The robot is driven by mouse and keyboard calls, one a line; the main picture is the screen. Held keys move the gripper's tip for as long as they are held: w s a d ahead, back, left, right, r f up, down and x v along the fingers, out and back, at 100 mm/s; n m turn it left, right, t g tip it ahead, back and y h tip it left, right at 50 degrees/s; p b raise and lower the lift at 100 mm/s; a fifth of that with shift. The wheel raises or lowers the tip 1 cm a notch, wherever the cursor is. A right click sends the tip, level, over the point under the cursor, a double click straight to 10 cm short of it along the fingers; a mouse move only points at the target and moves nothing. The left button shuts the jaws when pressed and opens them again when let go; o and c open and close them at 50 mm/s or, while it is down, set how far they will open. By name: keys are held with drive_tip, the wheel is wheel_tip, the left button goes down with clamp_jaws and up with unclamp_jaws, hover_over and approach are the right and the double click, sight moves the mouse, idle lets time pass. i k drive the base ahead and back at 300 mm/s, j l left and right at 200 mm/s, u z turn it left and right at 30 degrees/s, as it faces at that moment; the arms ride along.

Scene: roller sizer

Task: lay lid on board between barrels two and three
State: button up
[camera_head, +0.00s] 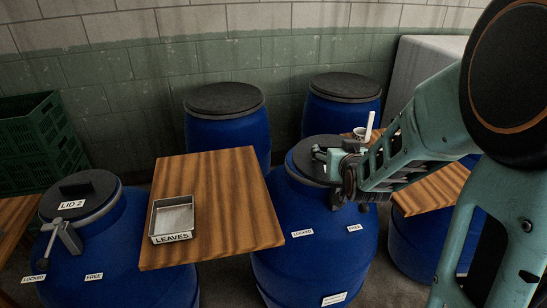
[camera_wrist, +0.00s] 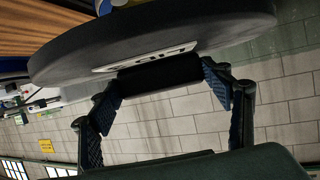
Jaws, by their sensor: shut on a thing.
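My gripper (camera_head: 335,162) is over the middle blue barrel (camera_head: 310,262), by its dark lid (camera_head: 305,157). In the wrist view my gripper (camera_wrist: 163,82) is shut on the black handle of the round dark lid (camera_wrist: 220,32), which bears a white label, partly hidden. I cannot tell whether this lid rests on the barrel or is lifted off. A wooden board (camera_head: 230,190) spans between the middle barrel and the left barrel (camera_head: 125,245), whose lid (camera_head: 95,185) reads LID 2. A metal tray (camera_head: 173,216) marked LEAVES stands on the board's left part.
A clamp lever (camera_head: 66,238) hangs on the left barrel. Two lidded barrels (camera_head: 227,125) (camera_head: 342,105) stand behind. Another board (camera_head: 435,190) lies right, partly behind my arm, near a light cup-like item (camera_head: 361,134). Green crates (camera_head: 35,140) stand far left. The board's right part is bare.

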sight(223, 175)
drive_tip(key=i+j+z, duration=0.1)
drive_tip(key=j+z, duration=0.25)
drive_tip(key=j, duration=0.3)
drive_tip(key=j+z, duration=0.35)
drive_tip(key=j, duration=0.35)
drive_tip(key=j+z, duration=0.4)
drive_tip(key=j, duration=0.3)
